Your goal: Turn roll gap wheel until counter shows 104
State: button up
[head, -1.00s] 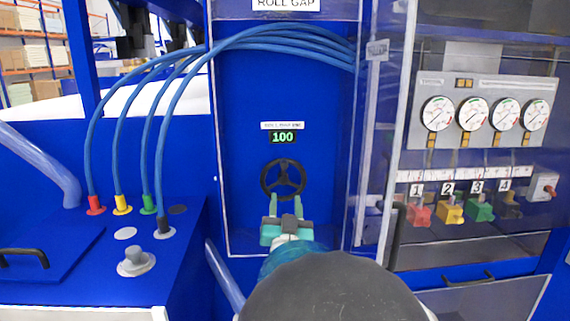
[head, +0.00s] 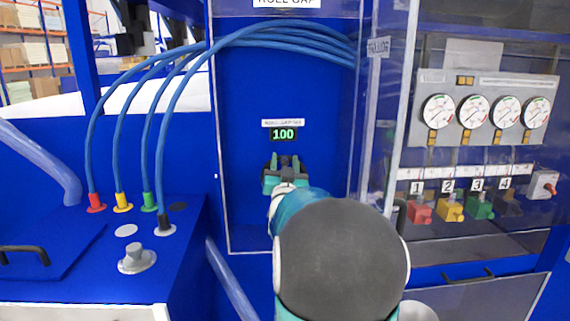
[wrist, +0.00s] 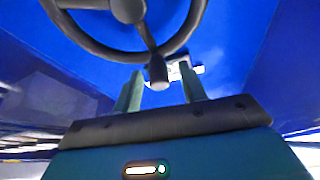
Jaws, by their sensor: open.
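The counter (head: 284,134) on the blue panel reads 100 in green digits. The roll gap wheel is hidden behind my gripper (head: 285,160) in the head view. In the wrist view, the black handwheel (wrist: 118,54) fills the top, with its rim, a spoke and hub showing. A dark knob (wrist: 157,72) on the wheel appears between the tips of my open fingers (wrist: 161,82). I cannot tell whether the fingers touch it.
Blue hoses (head: 270,42) arch above the counter. A clear panel edge (head: 395,120) stands to the right of the bay. Gauges (head: 473,113) and numbered coloured valves (head: 450,209) lie farther right. A console with a grey knob (head: 136,259) is at left.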

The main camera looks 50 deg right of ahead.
grip_shut()
